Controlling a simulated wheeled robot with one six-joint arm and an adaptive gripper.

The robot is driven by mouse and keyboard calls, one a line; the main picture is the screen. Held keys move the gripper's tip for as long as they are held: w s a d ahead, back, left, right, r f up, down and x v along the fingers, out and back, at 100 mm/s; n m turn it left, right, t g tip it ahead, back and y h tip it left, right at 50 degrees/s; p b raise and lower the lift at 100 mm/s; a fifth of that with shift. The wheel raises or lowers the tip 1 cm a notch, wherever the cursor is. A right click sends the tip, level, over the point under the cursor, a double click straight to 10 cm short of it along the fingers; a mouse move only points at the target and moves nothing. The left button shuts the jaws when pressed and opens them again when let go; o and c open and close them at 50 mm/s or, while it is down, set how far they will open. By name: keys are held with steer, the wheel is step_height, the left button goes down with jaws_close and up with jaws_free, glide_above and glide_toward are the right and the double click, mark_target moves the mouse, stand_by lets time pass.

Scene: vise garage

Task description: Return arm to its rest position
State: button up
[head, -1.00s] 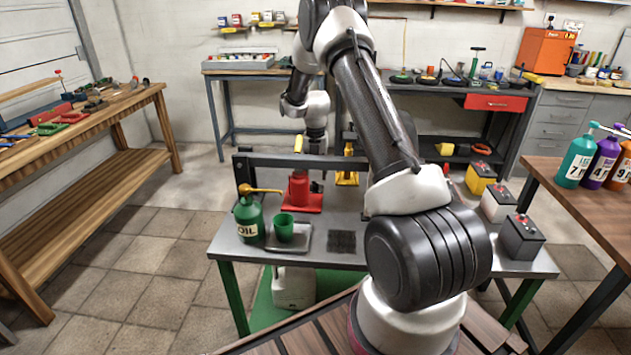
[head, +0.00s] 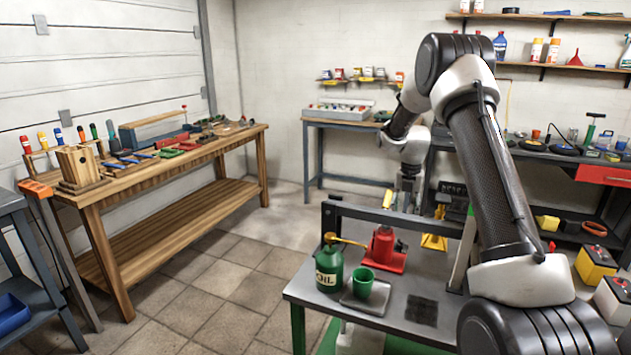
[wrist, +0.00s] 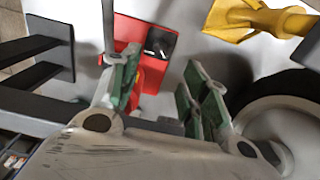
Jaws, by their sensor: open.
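My gripper (wrist: 165,88) is open, with green pads on its fingers and nothing between them. In the head view my arm reaches over the workbench (head: 391,327) and bends down at its back part. The gripper there is small and partly hidden, between a red jack (head: 384,250) and a yellow stand (head: 436,240). In the wrist view the red jack (wrist: 160,42) lies beyond the fingers, and a yellow part (wrist: 250,18) is at top right.
A green oil can (head: 329,268) and a green cup (head: 363,281) stand at the bench's front left. A dark rail (head: 375,211) runs along the bench. Batteries (head: 595,264) stand at right. A wooden workbench (head: 128,190) is at left, with open floor between.

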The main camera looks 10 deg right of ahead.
steer(key=s+a+r+m+t, duration=0.1)
steer(key=s+a+r+m, duration=0.2)
steer(key=s+r+m, duration=0.55)
steer(key=s+a+r+m+t, duration=0.1)
steer(key=s+a+r+m, duration=0.4)
steer(key=s+r, duration=0.7)
steer(key=s+a+r+m+t, duration=0.1)
steer(key=s+m, duration=0.7)
steer(key=s, duration=0.2)
steer(key=s+a+r+m+t, duration=0.1)
steer(key=s+r+m, duration=0.1)
steer(key=s+m, duration=0.5)
steer(key=s, duration=0.3)
steer(key=shift+m, duration=0.35)
